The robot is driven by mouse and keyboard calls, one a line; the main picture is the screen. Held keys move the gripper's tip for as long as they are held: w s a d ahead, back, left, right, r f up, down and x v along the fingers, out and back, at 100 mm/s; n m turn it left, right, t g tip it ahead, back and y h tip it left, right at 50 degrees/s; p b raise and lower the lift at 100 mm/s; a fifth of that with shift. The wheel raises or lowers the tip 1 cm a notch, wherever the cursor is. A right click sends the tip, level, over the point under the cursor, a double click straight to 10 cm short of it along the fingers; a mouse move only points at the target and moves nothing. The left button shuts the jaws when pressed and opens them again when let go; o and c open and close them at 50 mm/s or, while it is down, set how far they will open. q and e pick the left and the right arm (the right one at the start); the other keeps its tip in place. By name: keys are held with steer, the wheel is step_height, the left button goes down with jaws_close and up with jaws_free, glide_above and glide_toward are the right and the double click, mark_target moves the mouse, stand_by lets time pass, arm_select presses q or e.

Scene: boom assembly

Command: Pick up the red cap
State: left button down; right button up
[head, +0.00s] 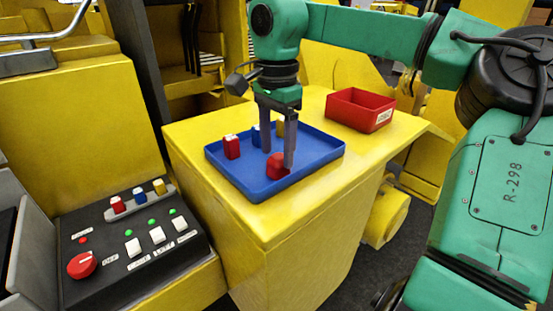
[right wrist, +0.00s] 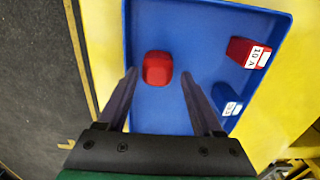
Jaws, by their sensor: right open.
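The red cap (head: 277,166) is a small rounded block lying in the blue tray (head: 217,172), near the tray's front edge. In the right wrist view, the red cap (right wrist: 157,68) shows between the tips of my right gripper (right wrist: 158,75), with blue tray floor on both sides of it. My right gripper (head: 278,157) points down over the tray, its fingers spread on either side of the cap and not closed on it. In the head view one finger partly overlaps the cap. I cannot tell how far the fingertips are above the tray floor. My left gripper is out of view.
The tray also holds a red fuse (head: 231,147), a blue fuse (head: 256,136) and a yellow piece (head: 280,128). An open red bin (head: 352,108) stands behind right on the yellow surface (head: 400,125). A control panel (head: 130,235) with buttons is at lower left.

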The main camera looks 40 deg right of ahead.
steer(key=shift+f, duration=1.05)
steer(key=shift+s, duration=0.15)
steer(key=shift+s+d, duration=0.1)
steer(key=shift+s, duration=0.05)
steer(key=c, duration=1)
jaws_close()
